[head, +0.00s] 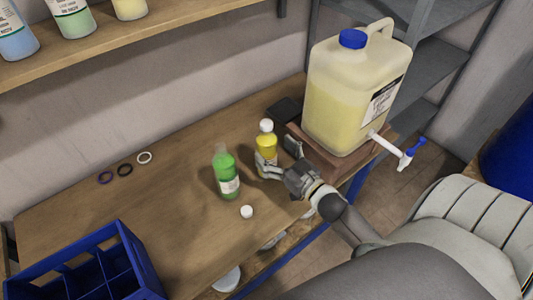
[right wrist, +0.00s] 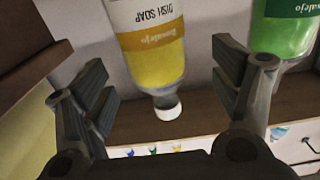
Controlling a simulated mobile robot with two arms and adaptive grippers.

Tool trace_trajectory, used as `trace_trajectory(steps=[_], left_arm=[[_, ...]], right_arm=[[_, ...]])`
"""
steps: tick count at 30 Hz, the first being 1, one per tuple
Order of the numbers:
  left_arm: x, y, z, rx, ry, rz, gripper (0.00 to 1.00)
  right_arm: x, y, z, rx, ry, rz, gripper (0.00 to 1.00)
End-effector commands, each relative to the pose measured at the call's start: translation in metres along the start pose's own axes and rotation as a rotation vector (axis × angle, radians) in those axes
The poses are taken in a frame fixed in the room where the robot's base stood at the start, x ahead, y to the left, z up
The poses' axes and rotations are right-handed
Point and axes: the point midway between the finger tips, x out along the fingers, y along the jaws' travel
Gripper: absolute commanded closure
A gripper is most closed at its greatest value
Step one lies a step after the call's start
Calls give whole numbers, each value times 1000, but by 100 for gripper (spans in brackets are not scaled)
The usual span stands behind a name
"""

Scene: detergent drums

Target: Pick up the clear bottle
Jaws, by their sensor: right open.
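A see-through bottle of yellow dish soap with a white cap (head: 266,143) stands upright on the wooden bench; its lower part is partly hidden by my right gripper. My right gripper (head: 278,159) is open at this bottle, with its fingers low around or beside it. In the right wrist view, which is upside down, the yellow bottle (right wrist: 155,62) shows between the two spread fingers of the gripper (right wrist: 168,95), with visible gaps on both sides. A see-through green bottle without a cap (head: 226,174) stands to its left. My left gripper is not in view.
A large jug (head: 345,95) with a blue cap and a tap stands on a wooden block (head: 300,137) close behind my right gripper. A loose white cap (head: 247,212), several rings and a blue crate (head: 120,236) are on the bench. The middle left is clear.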

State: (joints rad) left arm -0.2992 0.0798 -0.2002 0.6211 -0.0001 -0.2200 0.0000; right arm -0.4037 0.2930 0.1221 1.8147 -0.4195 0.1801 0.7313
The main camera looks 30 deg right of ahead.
Motion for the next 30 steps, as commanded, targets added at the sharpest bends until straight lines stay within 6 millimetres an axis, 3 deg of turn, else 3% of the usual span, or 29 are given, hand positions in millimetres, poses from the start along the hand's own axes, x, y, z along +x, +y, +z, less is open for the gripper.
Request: trace_trajectory(steps=[9, 20, 30], left_arm=[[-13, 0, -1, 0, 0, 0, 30], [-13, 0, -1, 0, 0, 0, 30], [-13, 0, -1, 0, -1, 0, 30]], right_arm=[[40, 4, 6, 1, 2, 0, 17], [47, 4, 8, 0, 1, 0, 18], [46, 4, 8, 0, 1, 0, 62]])
